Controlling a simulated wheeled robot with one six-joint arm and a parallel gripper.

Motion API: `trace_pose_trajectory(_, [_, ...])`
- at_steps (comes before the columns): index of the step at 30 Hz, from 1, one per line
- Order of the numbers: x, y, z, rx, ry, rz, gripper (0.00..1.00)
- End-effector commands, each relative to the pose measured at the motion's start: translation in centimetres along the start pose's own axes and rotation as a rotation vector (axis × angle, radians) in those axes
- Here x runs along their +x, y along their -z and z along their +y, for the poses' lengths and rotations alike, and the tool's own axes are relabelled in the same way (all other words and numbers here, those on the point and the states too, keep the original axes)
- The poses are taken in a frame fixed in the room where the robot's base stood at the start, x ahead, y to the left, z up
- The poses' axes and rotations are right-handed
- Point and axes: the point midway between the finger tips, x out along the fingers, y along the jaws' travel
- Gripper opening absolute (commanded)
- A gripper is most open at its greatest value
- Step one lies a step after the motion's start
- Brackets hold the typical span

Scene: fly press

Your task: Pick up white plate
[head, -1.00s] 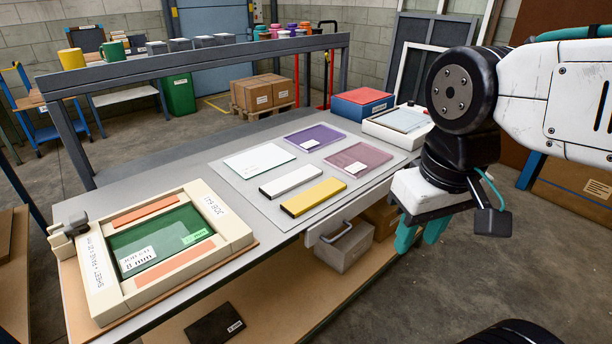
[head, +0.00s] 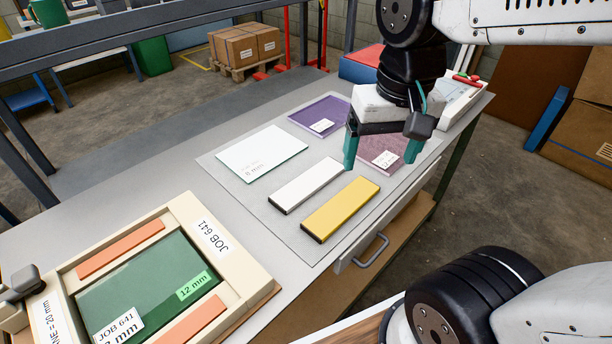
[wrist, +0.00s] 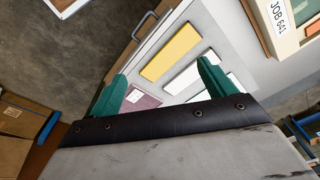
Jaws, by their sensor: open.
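A flat white sheet labelled 8 mm (head: 255,158) lies on the grey mat at the back left of the bench-top group. A narrow white bar (head: 306,185) lies in front of it, beside a yellow bar (head: 341,208). My gripper (head: 382,150) is open and empty, with green fingers pointing down, right of the white bar and over the pink plate (head: 372,158), which it partly hides. In the wrist view the yellow bar (wrist: 170,53) and white bar (wrist: 192,76) lie beyond the open fingers of my gripper (wrist: 162,78); the right finger covers part of the view.
A purple plate (head: 318,115) lies behind the pink one. A cream frame (head: 237,262) holding a green plate stands at the bench's left. A drawer handle (head: 372,252) juts from the front edge. A rail crosses behind; bare bench lies between frame and mat.

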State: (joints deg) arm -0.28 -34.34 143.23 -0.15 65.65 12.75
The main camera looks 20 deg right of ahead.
Motion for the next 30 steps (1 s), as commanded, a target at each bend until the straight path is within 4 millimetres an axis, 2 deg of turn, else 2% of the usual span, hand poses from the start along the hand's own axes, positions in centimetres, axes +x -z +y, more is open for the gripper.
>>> trace_pose_trajectory(3, [1.8,3.9,-1.4,0.171,-0.007,-0.028,0.83])
trace_pose_trajectory(9, [6.1,10.0,-3.6,0.477,-0.024,-0.054,0.83])
trace_pose_trajectory(15, [11.4,14.7,-5.3,0.754,-0.046,-0.072,0.83])
trace_pose_trajectory(18, [13.5,16.2,-5.9,0.853,-0.054,-0.076,0.83])
trace_pose_trajectory(22, [15.2,17.3,-6.3,0.932,-0.06,-0.077,0.83])
trace_pose_trajectory(30, [18.0,17.4,-6.4,0.963,-0.064,-0.079,0.83])
